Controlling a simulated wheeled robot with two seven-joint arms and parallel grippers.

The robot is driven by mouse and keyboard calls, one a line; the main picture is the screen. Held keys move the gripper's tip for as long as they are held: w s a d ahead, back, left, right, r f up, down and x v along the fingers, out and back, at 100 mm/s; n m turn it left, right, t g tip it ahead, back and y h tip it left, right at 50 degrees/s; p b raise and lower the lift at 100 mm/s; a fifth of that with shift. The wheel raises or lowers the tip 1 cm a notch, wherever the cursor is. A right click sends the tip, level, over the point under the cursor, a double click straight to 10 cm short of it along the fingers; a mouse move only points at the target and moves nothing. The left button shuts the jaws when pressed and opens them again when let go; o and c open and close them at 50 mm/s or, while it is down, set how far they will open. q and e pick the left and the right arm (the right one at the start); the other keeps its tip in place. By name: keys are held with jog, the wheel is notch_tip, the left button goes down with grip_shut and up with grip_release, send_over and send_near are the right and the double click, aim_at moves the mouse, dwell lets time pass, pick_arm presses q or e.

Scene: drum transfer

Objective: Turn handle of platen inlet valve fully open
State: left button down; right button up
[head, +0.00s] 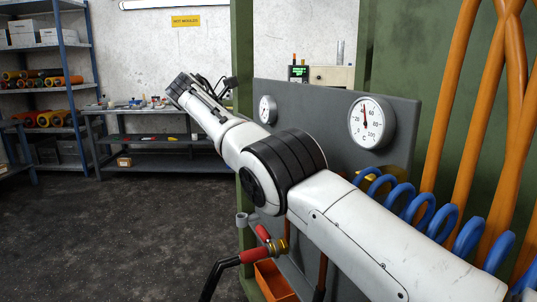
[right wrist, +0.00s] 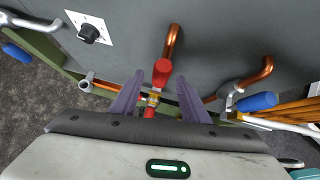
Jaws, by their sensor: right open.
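In the right wrist view a red valve handle (right wrist: 161,72) sits by a brass fitting (right wrist: 152,99), close to a bent copper pipe (right wrist: 173,42). My right gripper (right wrist: 160,76) is open, its two purple fingers on either side of the handle in the picture; I cannot tell how far beyond the fingertips it lies. No contact shows. My left gripper is out of view.
The grey panel (head: 405,150) carries a round gauge (head: 371,122). Blue-handled valves (right wrist: 258,102) and a black knob (right wrist: 88,34) flank the red handle. A black hose (head: 215,278), blue coiled hose (head: 419,215) and orange pipes (head: 450,120) are nearby. Open floor (head: 130,230) lies left.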

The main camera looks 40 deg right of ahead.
pick_arm(q)
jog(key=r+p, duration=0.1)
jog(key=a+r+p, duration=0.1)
jog(key=p, duration=0.1)
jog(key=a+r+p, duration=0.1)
jog(key=p, duration=0.1)
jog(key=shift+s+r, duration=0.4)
pick_arm(e)
jog(key=v, duration=0.6)
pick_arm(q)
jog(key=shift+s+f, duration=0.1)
pick_arm(e)
jog(key=shift+f, duration=0.1)
